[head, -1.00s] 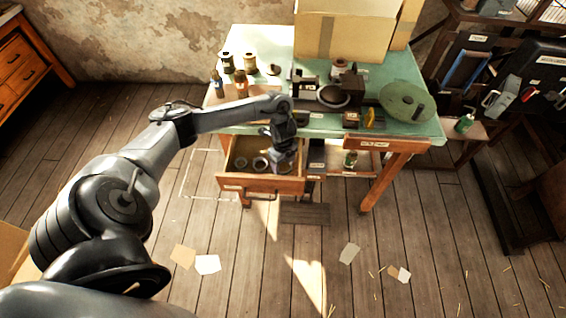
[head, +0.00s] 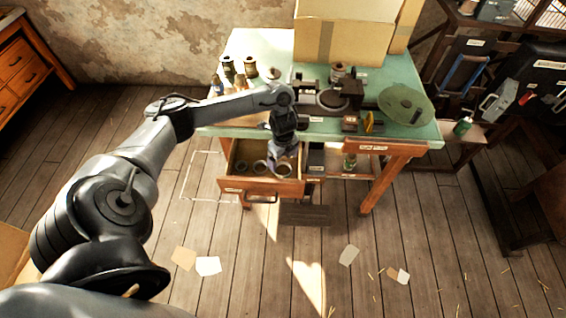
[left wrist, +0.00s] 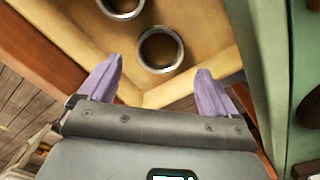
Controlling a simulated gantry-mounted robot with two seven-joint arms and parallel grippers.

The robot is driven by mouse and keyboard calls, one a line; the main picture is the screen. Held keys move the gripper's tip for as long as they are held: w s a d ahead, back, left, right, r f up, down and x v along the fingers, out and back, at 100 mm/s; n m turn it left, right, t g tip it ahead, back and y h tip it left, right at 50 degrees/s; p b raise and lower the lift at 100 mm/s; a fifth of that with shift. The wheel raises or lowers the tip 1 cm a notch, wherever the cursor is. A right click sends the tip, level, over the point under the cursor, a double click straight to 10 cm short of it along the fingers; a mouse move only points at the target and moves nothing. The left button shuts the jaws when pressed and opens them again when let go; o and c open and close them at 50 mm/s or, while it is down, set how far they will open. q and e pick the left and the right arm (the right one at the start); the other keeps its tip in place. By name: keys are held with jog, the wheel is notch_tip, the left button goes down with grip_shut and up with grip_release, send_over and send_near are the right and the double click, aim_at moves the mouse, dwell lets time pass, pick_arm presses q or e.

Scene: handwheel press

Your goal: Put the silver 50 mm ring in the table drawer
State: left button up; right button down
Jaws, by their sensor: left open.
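The table drawer (head: 262,187) is pulled open under the green table. Several rings lie inside: one at its left (head: 241,167), one in the middle (head: 260,166), and one at its right (head: 284,175), below my left gripper (head: 285,155). In the left wrist view, a silver-rimmed ring (left wrist: 181,51) lies on the drawer floor ahead of my open, empty purple fingers (left wrist: 160,68). Another ring (left wrist: 122,14) is cut off by the top edge. I cannot read the ring sizes. My right gripper is not in view.
The green table (head: 262,50) holds spools, a press (head: 335,98), a round green disc (head: 405,103) and a cardboard box (head: 345,30). The drawer's wooden walls stand close around my fingers. The floor before the drawer is mostly clear, with scattered papers (head: 208,265).

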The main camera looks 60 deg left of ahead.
pick_arm(q)
notch_tip(320, 180, up, 7)
jog(key=p, duration=0.3)
dwell(0.5)
